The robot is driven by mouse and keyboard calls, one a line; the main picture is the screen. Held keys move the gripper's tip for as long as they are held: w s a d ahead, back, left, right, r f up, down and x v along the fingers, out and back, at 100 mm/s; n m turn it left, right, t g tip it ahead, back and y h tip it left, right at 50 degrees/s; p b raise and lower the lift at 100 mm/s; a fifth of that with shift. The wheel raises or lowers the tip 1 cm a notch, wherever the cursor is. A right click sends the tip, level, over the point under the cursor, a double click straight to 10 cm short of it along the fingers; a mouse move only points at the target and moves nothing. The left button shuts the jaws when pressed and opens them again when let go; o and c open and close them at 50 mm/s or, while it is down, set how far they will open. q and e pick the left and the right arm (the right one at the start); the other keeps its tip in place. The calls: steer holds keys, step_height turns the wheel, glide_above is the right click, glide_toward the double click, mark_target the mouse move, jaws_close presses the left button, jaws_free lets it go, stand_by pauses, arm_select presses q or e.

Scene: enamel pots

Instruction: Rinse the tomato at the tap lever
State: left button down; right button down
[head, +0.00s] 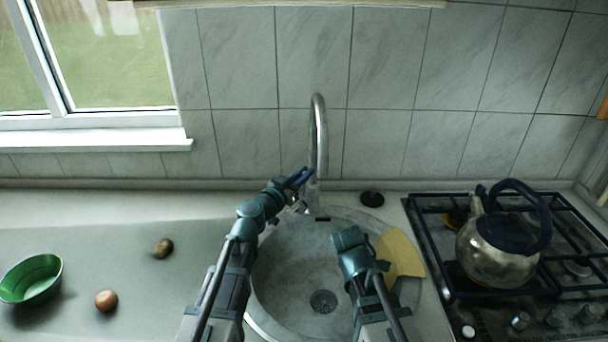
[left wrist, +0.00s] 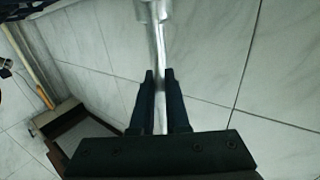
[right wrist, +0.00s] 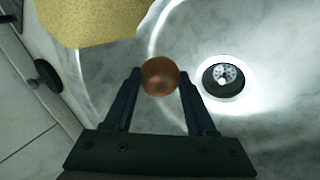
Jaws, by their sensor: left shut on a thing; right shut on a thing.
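The tap (head: 319,130) rises at the back of the round sink (head: 285,290). My left gripper (head: 302,177) is beside the tap's base, its fingers nearly closed. In the left wrist view, its fingers (left wrist: 159,74) have a slim metal bar, the tap lever (left wrist: 158,45), between them. The tomato (right wrist: 160,77), a small reddish-brown ball, is held between the fingertips of my right gripper (right wrist: 158,72), above the sink bowl. In the head view my right arm hides the tomato and right fingertips. I see no water stream.
A yellow sponge-like piece (head: 401,256) lies at the sink's right edge. A kettle (head: 500,250) stands on the hob (head: 430,225). A green bowl (head: 32,280), an orange-brown round item (head: 106,301) and a brown one (head: 163,248) are on the left counter. A black disc (head: 372,198) lies behind the sink.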

steer(key=shift+f, duration=0.1)
arm_select(q)
steer(key=shift+s+a+f+b, duration=0.2)
steer(key=shift+s+f+b, duration=0.1)
steer(key=shift+b, duration=0.65)
arm_select(e)
steer(key=shift+f, duration=0.85)
arm_select(q)
steer(key=shift+s+a+r+t+h+b, duration=0.15)
steer(key=shift+s+r+t+h+b, duration=0.1)
steer(key=shift+t+h+b, duration=0.2)
arm_select(e)
steer(key=shift+f, duration=0.4)
arm_select(q)
steer(key=c, duration=0.9)
jaws_free()
arm_select(e)
steer(key=shift+f+b, duration=0.65)
arm_select(q)
steer(key=v, duration=1.2)
